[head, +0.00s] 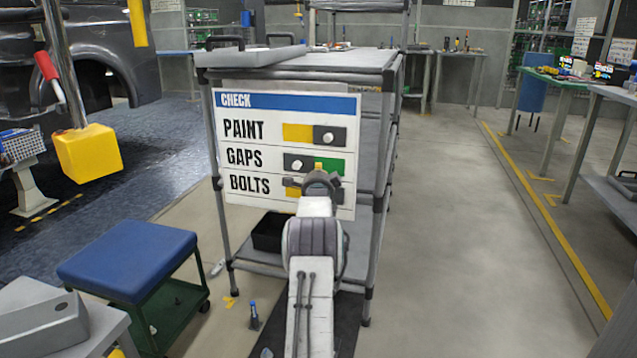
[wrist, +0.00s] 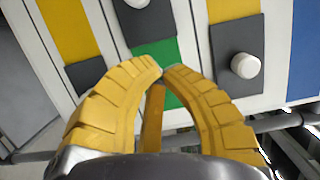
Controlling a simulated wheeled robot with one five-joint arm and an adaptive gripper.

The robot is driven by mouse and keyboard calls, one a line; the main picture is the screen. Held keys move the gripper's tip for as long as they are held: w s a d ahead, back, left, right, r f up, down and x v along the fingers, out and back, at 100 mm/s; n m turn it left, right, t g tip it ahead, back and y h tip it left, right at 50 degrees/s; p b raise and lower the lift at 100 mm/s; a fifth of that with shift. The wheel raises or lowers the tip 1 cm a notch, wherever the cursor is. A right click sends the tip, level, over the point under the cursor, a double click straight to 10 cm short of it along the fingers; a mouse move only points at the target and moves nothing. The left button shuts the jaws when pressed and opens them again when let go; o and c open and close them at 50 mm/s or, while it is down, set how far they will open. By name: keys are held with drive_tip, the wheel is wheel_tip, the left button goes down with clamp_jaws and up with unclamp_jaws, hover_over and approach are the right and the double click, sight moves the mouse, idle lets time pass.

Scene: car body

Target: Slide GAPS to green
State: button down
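The white CHECK board (head: 240,190) hangs on the cart front with PAINT, GAPS and BOLTS rows. In the GAPS row, the dark slider with a pale knob (head: 298,165) sits at the left and the green field (head: 332,165) shows at the right. The wrist view is turned: the GAPS slider (wrist: 143,20) is at the top edge, its knob partly cut off, with the green field (wrist: 155,48) below it. My gripper (wrist: 162,71) has its yellow fingertips together over the green, apart from the knob. In the head view my gripper (head: 319,180) partly hides the BOLTS row.
The PAINT slider (head: 330,135) is at the right, with yellow at its left. The BOLTS row shows yellow (wrist: 65,30) and a dark slider (wrist: 86,75). A blue-topped stool (head: 128,258) stands left of the cart; open floor (head: 470,250) lies to the right.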

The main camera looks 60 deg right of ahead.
drive_tip(key=v, duration=0.6)
drive_tip(key=shift+s+a+p, duration=0.2)
drive_tip(key=shift+a+p, duration=0.05)
drive_tip(key=shift+p, duration=0.15)
drive_tip(key=shift+r, duration=0.1)
idle(0.6)
drive_tip(key=w+a+r+n+t+y+p, duration=0.1)
drive_tip(key=w+a+r+n+y+p, duration=0.25)
drive_tip(key=w+a+r+p, duration=0.4)
drive_tip(key=a+r+n+y+p, duration=0.2)
drive_tip(key=a+r+n+p, duration=0.25)
drive_tip(key=a, duration=0.55)
drive_tip(key=a+r+n+y+p, duration=0.3)
drive_tip(key=a+r+p, duration=0.15)
drive_tip(key=a, duration=0.45)
drive_tip(key=a+r+n+y+p, duration=0.2)
drive_tip(key=a+r+n+p, duration=0.25)
drive_tip(key=a, duration=0.55)
drive_tip(key=s+a+r+n+g+y+p, duration=0.1)
drive_tip(key=s+a+r+n+g+p, duration=0.1)
drive_tip(key=s+a, duration=0.6)
drive_tip(key=s+a+r+n+g+y+p, duration=0.2)
drive_tip(key=s+a+r+n+p, duration=0.3)
drive_tip(key=s+a+n+p, duration=0.2)
drive_tip(key=s+a+r+n+g+y+p, duration=0.2)
drive_tip(key=s+a+n+p, duration=0.3)
drive_tip(key=s+a+p, duration=0.3)
drive_tip(key=shift+s+a+r, duration=0.55)
drive_tip(key=shift+a+r, duration=0.25)
drive_tip(key=shift+a, duration=0.15)
